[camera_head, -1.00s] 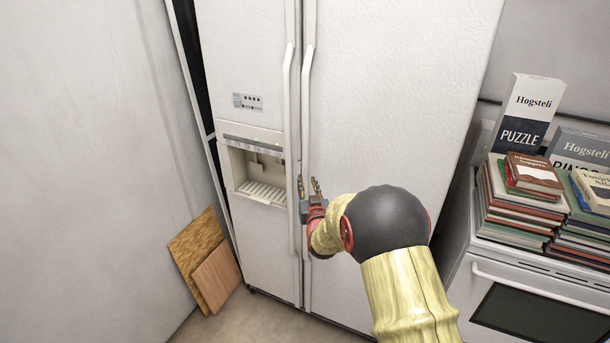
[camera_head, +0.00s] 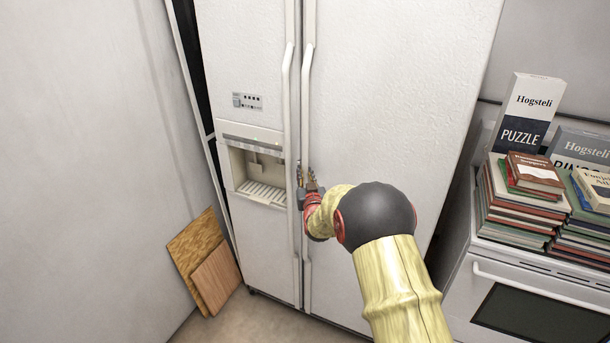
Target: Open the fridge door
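The fridge (camera_head: 400,95) is white, with two tall doors side by side, both shut. The left door (camera_head: 240,50) has a long vertical handle (camera_head: 288,100) at its inner edge. The right door's handle (camera_head: 306,90) runs close beside it. My gripper (camera_head: 305,175) is at the handles, at about the height of the dispenser. Its two fingers point up and are apart, one on each side of the right handle's line in the picture. I cannot tell whether they touch the handle. My gripper and wrist hide part of the right handle.
The left door has a dispenser recess (camera_head: 262,170) and a small panel (camera_head: 247,101). Wooden boards (camera_head: 205,260) lean on the left wall. A white oven (camera_head: 500,275) on the right bears stacked books (camera_head: 520,205) and a puzzle box (camera_head: 528,110). Some floor (camera_head: 250,320) is clear in front.

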